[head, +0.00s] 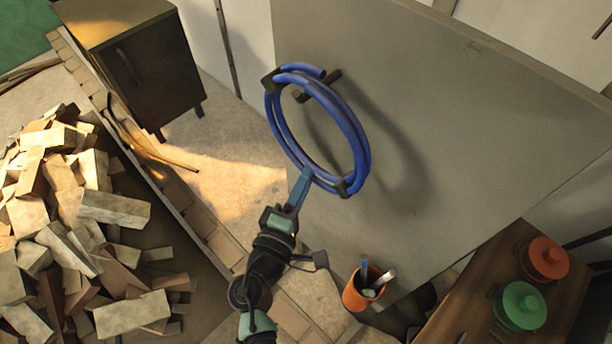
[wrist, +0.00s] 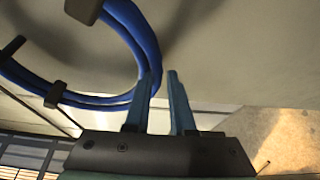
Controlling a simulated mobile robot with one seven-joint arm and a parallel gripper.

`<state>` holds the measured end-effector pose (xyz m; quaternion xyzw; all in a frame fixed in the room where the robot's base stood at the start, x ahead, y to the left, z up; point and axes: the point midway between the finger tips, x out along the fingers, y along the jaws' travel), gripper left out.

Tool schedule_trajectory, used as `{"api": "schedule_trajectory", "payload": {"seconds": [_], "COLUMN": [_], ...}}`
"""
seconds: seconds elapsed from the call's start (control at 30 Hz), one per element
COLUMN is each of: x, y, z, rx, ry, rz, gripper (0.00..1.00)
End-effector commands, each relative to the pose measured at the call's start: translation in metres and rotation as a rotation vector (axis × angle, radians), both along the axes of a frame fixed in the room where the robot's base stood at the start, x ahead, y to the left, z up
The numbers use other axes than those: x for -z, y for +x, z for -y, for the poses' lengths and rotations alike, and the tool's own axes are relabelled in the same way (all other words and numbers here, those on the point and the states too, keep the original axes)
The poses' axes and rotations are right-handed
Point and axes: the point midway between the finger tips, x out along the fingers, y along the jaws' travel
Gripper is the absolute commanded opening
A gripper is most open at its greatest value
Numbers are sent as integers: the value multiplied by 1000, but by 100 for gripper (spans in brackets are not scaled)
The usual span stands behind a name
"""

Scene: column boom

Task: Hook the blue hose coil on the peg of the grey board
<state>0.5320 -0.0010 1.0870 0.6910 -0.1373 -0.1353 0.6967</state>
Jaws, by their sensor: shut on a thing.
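The blue hose coil (head: 358,138) is a ring of several strands bound by dark clips. It hangs upright in front of the grey board (head: 480,120). My gripper (head: 304,177) is shut on the coil's lower edge. In the wrist view the coil (wrist: 142,38) curves behind the left finger of my gripper (wrist: 163,78); the grip itself is partly hidden. The dark peg (head: 302,96) shows near the upper part of the coil, its tip inside the ring's outline. I cannot tell whether the peg passes through the ring or whether the coil rests on it.
An orange cup with tools (head: 357,298) stands below the board. A wooden table (head: 465,310) with a red pot (head: 543,259) and a green pot (head: 519,306) is at lower right. A brick heap (head: 80,220) and a cabinet (head: 135,60) are at left.

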Motion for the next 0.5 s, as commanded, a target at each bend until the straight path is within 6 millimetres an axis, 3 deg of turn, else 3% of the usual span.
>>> {"api": "schedule_trajectory", "payload": {"seconds": [0.33,0.37,0.5], "x": [-2,-2,-2], "y": [0,1,0], "z": [0,0,0], "rx": [0,0,0], "ry": [-1,-1,0], "rz": [4,4,3], "gripper": [0,28,53]}}
